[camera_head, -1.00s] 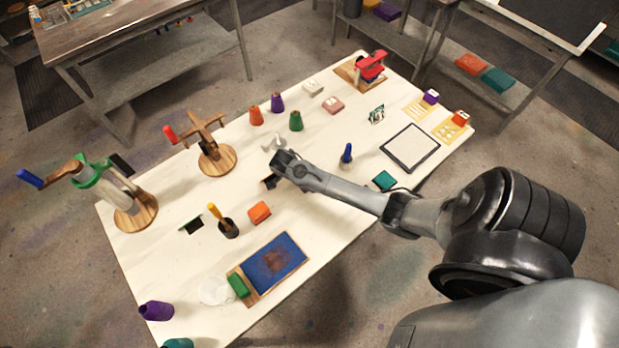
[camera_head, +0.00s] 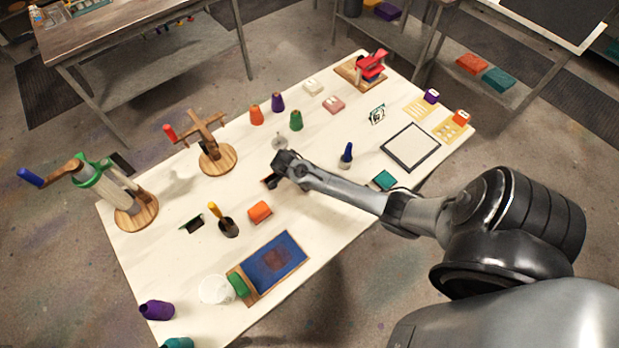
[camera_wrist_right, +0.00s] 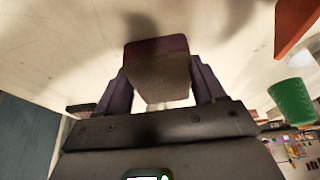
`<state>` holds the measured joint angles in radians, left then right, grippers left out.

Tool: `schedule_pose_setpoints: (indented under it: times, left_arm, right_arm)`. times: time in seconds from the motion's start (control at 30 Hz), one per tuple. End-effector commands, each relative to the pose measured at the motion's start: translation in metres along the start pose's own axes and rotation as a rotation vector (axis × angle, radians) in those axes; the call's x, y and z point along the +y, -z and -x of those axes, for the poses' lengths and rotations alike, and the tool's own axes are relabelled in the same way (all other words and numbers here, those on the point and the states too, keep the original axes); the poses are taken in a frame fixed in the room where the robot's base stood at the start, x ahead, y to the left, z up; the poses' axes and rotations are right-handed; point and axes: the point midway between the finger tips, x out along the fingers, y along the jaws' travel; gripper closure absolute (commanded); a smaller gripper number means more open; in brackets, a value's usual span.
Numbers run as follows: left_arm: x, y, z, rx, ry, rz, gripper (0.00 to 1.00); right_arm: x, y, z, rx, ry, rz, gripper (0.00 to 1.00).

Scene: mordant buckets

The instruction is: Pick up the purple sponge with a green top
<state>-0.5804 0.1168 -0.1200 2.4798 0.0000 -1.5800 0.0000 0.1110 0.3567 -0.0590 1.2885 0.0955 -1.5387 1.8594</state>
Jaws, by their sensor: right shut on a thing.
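In the right wrist view the sponge (camera_wrist_right: 158,65) is a block with a dull purple-maroon band and a dark grey-olive face. It sits between the two fingers of my right gripper (camera_wrist_right: 160,88), which is shut on it. A green top is not clear in this shaded view. In the head view my right gripper (camera_head: 272,175) is over the middle of the table, and the arm hides most of the sponge. Whether the sponge touches the table cannot be told. My left gripper is not in view.
An orange block (camera_head: 260,211), a yellow-handled tool in a dark cup (camera_head: 226,226) and a blue-topped bottle (camera_head: 347,154) stand near the gripper. A wooden winder (camera_head: 214,160) is at left.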

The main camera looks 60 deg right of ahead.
Motion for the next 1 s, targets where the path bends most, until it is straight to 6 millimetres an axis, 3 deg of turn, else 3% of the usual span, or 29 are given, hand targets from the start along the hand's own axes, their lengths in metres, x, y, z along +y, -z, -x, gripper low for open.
schedule_pose_setpoints:
  times: [0.37,0.6,1.0]
  left_arm:
    - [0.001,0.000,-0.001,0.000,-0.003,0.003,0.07]
    - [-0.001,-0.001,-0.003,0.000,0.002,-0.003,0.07]
    - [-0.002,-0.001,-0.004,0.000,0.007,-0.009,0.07]
  right_arm:
    - [-0.001,0.003,0.007,0.000,0.002,0.000,0.65]
    - [-0.001,0.015,0.036,-0.001,0.004,-0.002,0.65]
    - [0.062,0.073,0.061,0.001,0.000,0.001,0.65]
